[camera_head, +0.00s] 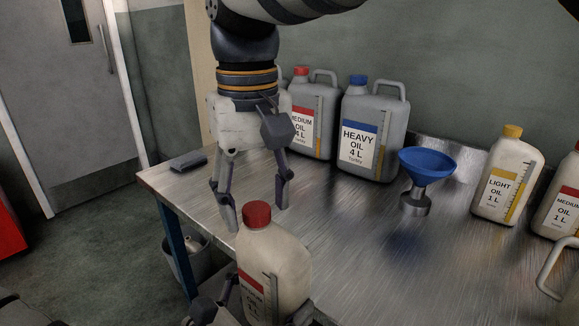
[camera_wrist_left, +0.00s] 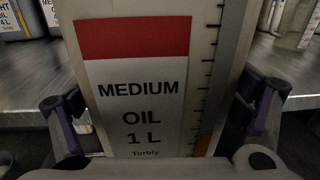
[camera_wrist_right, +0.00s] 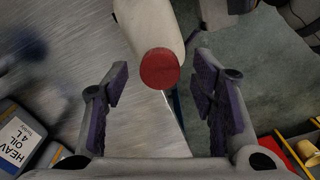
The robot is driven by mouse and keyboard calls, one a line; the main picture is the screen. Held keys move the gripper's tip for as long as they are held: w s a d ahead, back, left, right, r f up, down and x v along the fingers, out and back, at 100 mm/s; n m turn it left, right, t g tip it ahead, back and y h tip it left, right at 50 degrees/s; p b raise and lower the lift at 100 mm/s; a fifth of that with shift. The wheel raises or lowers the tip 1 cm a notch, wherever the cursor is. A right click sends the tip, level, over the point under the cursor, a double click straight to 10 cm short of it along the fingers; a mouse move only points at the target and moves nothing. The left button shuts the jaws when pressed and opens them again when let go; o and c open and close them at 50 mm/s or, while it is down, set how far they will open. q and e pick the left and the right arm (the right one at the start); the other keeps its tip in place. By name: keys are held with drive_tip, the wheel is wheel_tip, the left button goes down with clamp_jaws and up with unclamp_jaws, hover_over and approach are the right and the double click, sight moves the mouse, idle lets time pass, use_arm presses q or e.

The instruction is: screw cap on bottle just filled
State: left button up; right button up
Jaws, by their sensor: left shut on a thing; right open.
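The cream bottle (camera_head: 280,250) labelled MEDIUM OIL 1 L stands nearly upright at the table's front edge, with a red cap (camera_head: 257,214) on its top. How tight the cap sits I cannot tell. My left gripper (camera_head: 254,308) is shut around the lower part of the bottle; its label (camera_wrist_left: 140,100) fills the left wrist view. My right gripper (camera_head: 257,200) comes down from above, open and empty, just behind the cap in the head view. In the right wrist view the cap (camera_wrist_right: 160,68) lies between and beyond the open fingers, apart from them.
A blue funnel (camera_head: 427,168) stands mid-table. Behind are the large HEAVY OIL can (camera_head: 372,130) and a large MEDIUM OIL can (camera_head: 312,115). The LIGHT OIL bottle (camera_head: 507,178) and another MEDIUM OIL bottle (camera_head: 560,205) stand at right. A bin (camera_head: 190,262) is below the table's left edge.

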wheel_tip(320, 180, up, 7)
drive_tip(key=shift+r, duration=0.1)
idle(0.5)
